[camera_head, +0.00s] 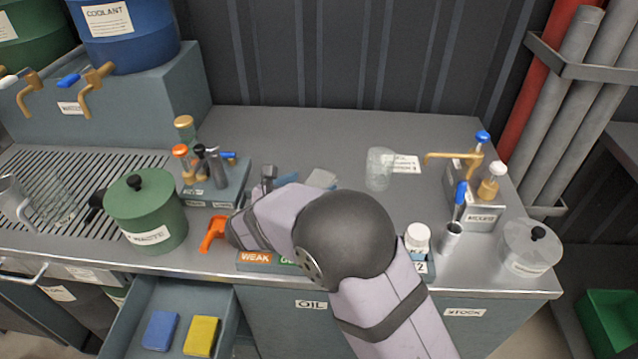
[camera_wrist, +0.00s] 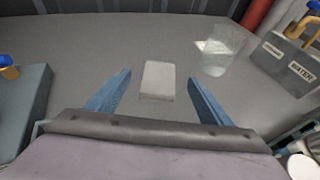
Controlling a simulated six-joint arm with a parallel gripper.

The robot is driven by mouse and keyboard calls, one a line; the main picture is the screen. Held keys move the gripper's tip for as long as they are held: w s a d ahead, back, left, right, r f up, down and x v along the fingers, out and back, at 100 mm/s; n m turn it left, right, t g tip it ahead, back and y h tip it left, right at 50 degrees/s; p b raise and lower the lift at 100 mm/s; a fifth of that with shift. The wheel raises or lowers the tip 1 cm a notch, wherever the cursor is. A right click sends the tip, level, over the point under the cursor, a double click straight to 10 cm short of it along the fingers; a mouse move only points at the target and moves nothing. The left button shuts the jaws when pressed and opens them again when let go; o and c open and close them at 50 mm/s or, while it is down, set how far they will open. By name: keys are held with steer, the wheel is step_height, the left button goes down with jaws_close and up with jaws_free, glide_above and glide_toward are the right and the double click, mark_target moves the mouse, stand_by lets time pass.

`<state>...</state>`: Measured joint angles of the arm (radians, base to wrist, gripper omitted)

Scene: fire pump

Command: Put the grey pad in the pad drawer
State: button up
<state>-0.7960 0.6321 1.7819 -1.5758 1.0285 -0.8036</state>
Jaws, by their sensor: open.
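The grey pad (camera_head: 321,179) lies flat on the bench top near its middle, just beyond my arm. In the wrist view, the pad (camera_wrist: 157,84) lies ahead between the two blue fingers, with a gap on each side. My gripper (camera_wrist: 158,80) is open and empty. In the head view, one blue finger of my gripper (camera_head: 288,178) shows left of the pad, and my arm hides the rest. The pad drawer (camera_head: 137,312) stands open under the bench at lower left. A blue pad (camera_head: 160,330) and a yellow pad (camera_head: 201,336) lie in it.
A clear beaker (camera_head: 380,168) stands right of the grey pad. A tool block (camera_head: 222,186) and green waste pot (camera_head: 146,213) stand left. An orange object (camera_head: 213,233) lies near the front edge. A white-capped bottle (camera_head: 417,238) stands right of my arm. The bench behind the pad is clear.

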steer(key=shift+p+x, duration=0.5)
steer(key=shift+x, duration=1.9)
steer(key=shift+f, duration=0.2)
steer(key=c, duration=1.2)
step_height(320, 180, up, 10)
step_height(320, 180, up, 10)
steer(key=p, duration=0.9)
glide_above(321, 179)
steer(key=s, duration=0.2)
steer(key=shift+w+a+f, duration=0.2)
steer(key=shift+a+f, duration=0.05)
steer(key=shift+a, duration=0.15)
